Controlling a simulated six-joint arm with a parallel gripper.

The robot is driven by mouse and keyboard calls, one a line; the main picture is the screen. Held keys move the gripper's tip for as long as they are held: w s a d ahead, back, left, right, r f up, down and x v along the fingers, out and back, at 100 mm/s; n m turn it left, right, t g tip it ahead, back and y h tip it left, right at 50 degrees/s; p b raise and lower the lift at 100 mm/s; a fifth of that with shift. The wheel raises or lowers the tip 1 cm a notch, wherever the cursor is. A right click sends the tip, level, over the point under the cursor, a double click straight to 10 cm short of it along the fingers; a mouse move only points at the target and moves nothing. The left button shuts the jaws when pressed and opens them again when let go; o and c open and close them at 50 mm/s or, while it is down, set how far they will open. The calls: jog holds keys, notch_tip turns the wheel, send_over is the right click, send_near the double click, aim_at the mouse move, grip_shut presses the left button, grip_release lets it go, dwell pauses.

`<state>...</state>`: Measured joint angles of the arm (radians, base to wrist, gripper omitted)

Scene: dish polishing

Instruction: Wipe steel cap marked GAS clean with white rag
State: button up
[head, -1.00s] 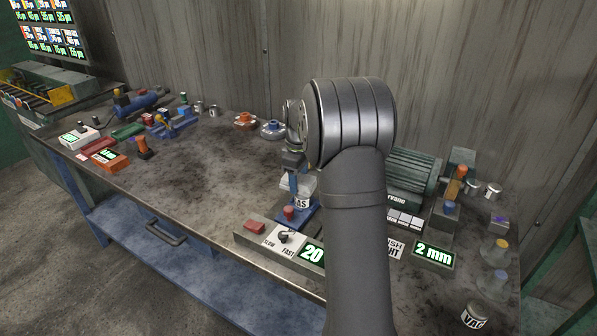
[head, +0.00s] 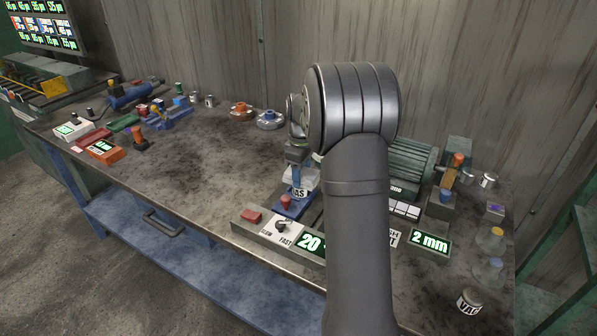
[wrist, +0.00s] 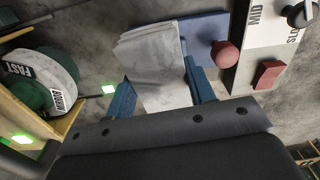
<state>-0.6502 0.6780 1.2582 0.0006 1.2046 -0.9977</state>
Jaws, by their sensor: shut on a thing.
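My gripper (wrist: 157,82) is shut on the white rag (wrist: 150,50), which hangs in folds between its two blue fingers. In the head view my gripper (head: 297,160) is over the blue fixture (head: 287,208), partly hidden by my arm. The rag (head: 309,181) shows there as a pale patch. Just below it is the steel cap (head: 299,194), with the letters "AS" of its label readable. The rag is close over the cap; I cannot tell if they touch. In the wrist view the cap is hidden, apparently behind the rag.
A switch box with a red button (head: 251,216) and a dial (head: 282,225) stands in front of the fixture. A green motor (head: 412,168) is to the right. A cap marked VAC (head: 469,302) is at the front right. The bench middle (head: 200,170) is clear.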

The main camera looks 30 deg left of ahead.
jog(key=shift+w+d, duration=0.15)
jog(key=shift+d, duration=0.35)
jog(key=shift+a, duration=1.35)
jog(key=shift+s+a+r, duration=0.1)
jog(key=shift+s+a, duration=0.1)
jog(key=shift+a, duration=0.05)
jog(key=shift+r, duration=3.95)
